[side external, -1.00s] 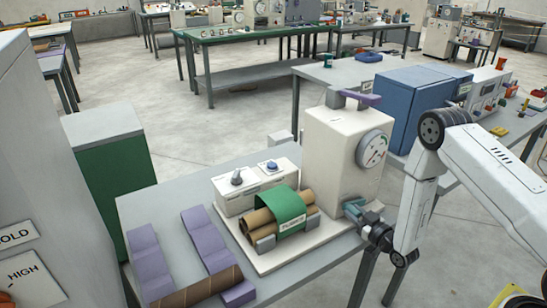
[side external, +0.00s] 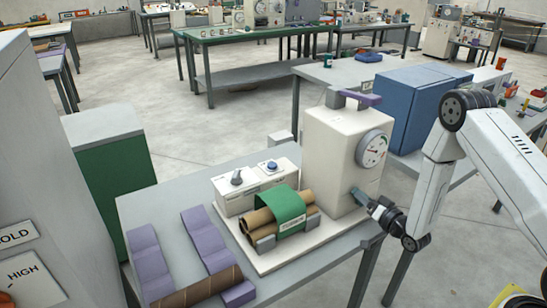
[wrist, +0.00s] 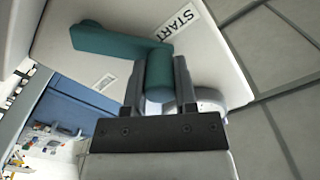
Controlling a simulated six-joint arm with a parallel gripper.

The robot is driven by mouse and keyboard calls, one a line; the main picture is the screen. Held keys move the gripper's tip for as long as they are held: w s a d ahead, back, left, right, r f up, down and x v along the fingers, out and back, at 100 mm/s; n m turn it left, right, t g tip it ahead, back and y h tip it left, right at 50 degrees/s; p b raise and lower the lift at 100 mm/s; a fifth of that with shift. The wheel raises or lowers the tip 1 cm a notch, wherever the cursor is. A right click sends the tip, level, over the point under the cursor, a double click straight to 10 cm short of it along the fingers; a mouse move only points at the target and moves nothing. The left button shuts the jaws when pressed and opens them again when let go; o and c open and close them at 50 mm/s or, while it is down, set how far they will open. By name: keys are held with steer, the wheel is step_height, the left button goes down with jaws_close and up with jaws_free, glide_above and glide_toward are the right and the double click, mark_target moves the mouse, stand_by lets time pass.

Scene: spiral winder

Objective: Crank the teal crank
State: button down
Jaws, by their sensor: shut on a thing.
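The teal crank (wrist: 105,40) is on the side face of a cream machine (side external: 335,150). In the wrist view its arm runs from the upper left to a rounded teal handle (wrist: 160,75). My gripper (wrist: 160,85) is shut on that handle, one finger on each side. In the side view my gripper (side external: 362,197) is at the machine's right face, below the round gauge, and mostly hides the crank. A START label (wrist: 178,22) is beside the crank in the wrist view.
The round gauge (side external: 373,149) is above my gripper. Brown tubes under a green band (side external: 278,214) lie on the machine's base. A white box with knobs (side external: 255,187), purple blocks (side external: 150,262) and a loose tube (side external: 196,286) share the table. Open floor lies right of the table.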

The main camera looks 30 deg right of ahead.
steer(key=d+m, duration=0.1)
steer(key=m, duration=0.2)
steer(key=d+r+m, duration=0.1)
steer(key=d+m, duration=0.1)
steer(key=shift+d+m, duration=0.15)
steer(key=shift+m, duration=0.25)
steer(key=d+m, duration=0.1)
steer(key=m, duration=0.1)
steer(key=shift+d+m, duration=0.3)
steer(key=shift+d+f+m, duration=0.15)
steer(key=shift+d+m, duration=0.3)
steer(key=shift+m, duration=0.35)
steer(key=shift+d+f+m, duration=0.15)
steer(key=shift+d+m, duration=0.3)
steer(key=shift+m, duration=0.35)
steer(key=shift+c, duration=2)
jaws_free()
steer(key=shift+s, duration=0.15)
